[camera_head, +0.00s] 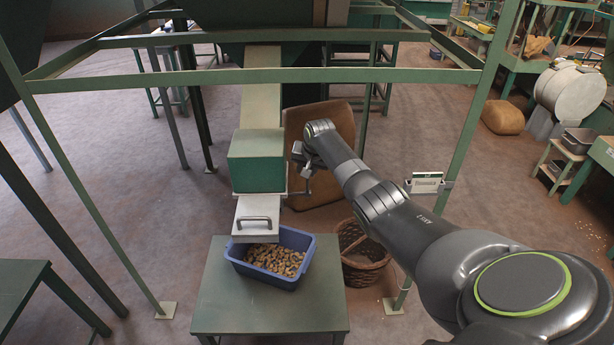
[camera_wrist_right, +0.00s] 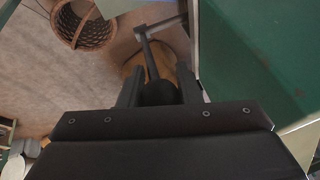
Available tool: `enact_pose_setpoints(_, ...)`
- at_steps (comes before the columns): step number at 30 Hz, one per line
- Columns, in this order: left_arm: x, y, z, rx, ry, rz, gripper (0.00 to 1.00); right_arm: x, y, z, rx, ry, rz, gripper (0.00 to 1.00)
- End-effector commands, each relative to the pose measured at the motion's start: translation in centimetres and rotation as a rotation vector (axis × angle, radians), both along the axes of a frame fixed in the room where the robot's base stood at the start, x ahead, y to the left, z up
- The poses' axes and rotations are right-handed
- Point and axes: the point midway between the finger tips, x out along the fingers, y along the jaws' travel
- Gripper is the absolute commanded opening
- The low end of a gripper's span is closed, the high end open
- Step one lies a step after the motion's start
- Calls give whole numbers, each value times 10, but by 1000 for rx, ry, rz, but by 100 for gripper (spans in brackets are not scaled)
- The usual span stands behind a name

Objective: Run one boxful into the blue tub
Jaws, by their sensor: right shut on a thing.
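The blue tub (camera_head: 232,256) stands on a small green table under the hopper's outlet and holds a heap of nuts (camera_head: 275,260). Above it are a green box (camera_head: 257,162) and a pale metal plate with a dark handle (camera_head: 256,218). My right gripper (camera_head: 307,172) is at the right side of the green box. In the right wrist view the gripper (camera_wrist_right: 160,92) is shut on the dark knob of a lever (camera_wrist_right: 148,55), whose arm joins a metal bar beside the green box (camera_wrist_right: 262,65). My left gripper is not in view.
A green frame (camera_head: 260,76) stands around the hopper. A wicker basket (camera_head: 362,268) is on the floor right of the table (camera_head: 270,318), and it also shows in the wrist view (camera_wrist_right: 82,25). A brown sack (camera_head: 335,125) leans behind the box. A small sign (camera_head: 425,184) hangs on the right post.

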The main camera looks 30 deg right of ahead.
Motion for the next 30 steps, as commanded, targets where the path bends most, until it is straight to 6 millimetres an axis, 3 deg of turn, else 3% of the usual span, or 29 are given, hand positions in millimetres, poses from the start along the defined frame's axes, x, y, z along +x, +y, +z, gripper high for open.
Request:
enact_pose_setpoints(16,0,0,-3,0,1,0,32,6,-3,6,-6,-12,0,0)
enact_pose_setpoints(17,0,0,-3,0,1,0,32,6,-4,6,-6,-12,0,33)
enact_pose_setpoints(21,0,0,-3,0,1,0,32,5,-3,5,-4,-9,0,51)
enact_pose_setpoints(30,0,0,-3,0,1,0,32,4,-2,3,-2,-5,0,51)
